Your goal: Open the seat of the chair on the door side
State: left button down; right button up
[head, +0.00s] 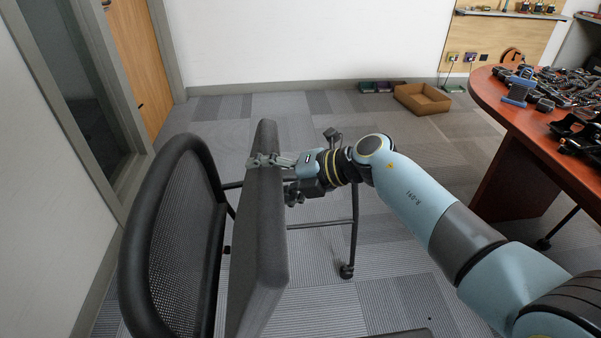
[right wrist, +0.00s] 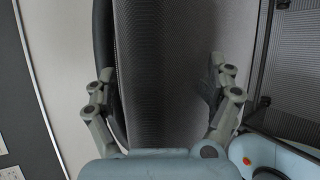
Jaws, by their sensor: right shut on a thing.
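The chair with the black mesh backrest (head: 178,240) stands at the left of the head view, near the wooden door (head: 140,60). Its grey padded seat (head: 262,240) stands nearly upright, folded up close to the backrest. My right gripper (head: 277,170) is shut on the seat's upper part, with one finger reaching over to the side facing the backrest. In the right wrist view, a dark grey surface, likely the seat (right wrist: 165,80), fills the space between the two fingers (right wrist: 160,98). My left gripper is not in view.
A chair leg with a caster (head: 347,270) stands on the carpet beneath my right arm. A reddish table (head: 520,125) covered with radios is at the right. An open cardboard box (head: 422,99) and small coloured trays (head: 381,87) lie by the far wall. The carpet between is clear.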

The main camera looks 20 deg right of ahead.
jog(key=shift+o, duration=0.3)
jog(key=shift+s+a+f+p, duration=0.15)
jog(key=shift+a+p, duration=0.25)
jog(key=shift+a, duration=1.15)
jog(key=o, duration=1)
jog(key=shift+f, duration=0.1)
jog(key=shift+c, duration=0.9)
jog(key=shift+d, duration=0.2)
send_near(253, 186)
jog(key=shift+s+d+r, duration=0.25)
jog(key=shift+d+r, duration=0.25)
jog(key=shift+d, duration=0.05)
jog(key=shift+s+d+r, duration=0.25)
jog(key=shift+d+r, duration=0.3)
